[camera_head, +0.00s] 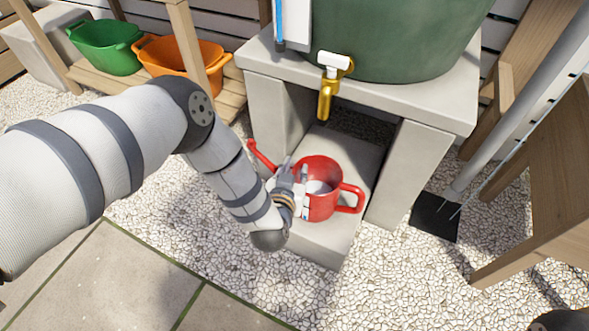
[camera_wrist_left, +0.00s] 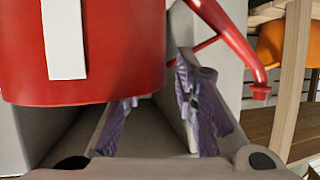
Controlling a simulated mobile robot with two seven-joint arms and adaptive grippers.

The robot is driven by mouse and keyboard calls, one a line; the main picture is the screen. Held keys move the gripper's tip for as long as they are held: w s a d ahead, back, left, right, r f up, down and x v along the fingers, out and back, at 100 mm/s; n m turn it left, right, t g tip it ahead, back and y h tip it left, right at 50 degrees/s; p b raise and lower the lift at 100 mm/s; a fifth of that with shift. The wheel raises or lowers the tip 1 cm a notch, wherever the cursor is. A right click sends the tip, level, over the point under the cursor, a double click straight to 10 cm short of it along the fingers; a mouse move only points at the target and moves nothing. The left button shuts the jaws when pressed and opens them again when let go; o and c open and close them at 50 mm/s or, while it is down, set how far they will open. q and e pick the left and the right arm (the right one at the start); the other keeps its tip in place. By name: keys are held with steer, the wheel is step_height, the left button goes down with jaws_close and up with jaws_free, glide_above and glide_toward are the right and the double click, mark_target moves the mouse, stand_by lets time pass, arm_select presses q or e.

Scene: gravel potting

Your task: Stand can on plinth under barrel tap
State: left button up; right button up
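The red can (camera_head: 322,205) stands upright on the grey plinth (camera_head: 318,247), its handle to the right and its spout (camera_head: 262,155) to the left. The brass barrel tap (camera_head: 325,95) with a white lever is above and behind the can in the head view. My left gripper (camera_head: 296,180) is at the can's spout side. In the left wrist view, the can body (camera_wrist_left: 110,50) with a white strip fills the upper left and the spout (camera_wrist_left: 232,35) rises at right. The left fingers (camera_wrist_left: 160,118) are apart, with bare grey surface showing between them. My right gripper is not in view.
The green barrel (camera_head: 400,40) rests on a concrete stand (camera_head: 420,105) whose legs flank the plinth. A green tub (camera_head: 107,48) and an orange tub (camera_head: 180,62) sit on a wooden shelf at left. A grey pipe (camera_head: 510,120) and wooden frame are right. Gravel surrounds the plinth.

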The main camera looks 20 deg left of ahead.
arm_select(q)
steer(key=shift+s+d+r, duration=0.1)
steer(key=shift+s+r, duration=0.1)
steer(key=shift+r, duration=0.15)
steer(key=p+v, duration=0.5)
steer(key=v, duration=0.6)
steer(key=shift+s, duration=0.25)
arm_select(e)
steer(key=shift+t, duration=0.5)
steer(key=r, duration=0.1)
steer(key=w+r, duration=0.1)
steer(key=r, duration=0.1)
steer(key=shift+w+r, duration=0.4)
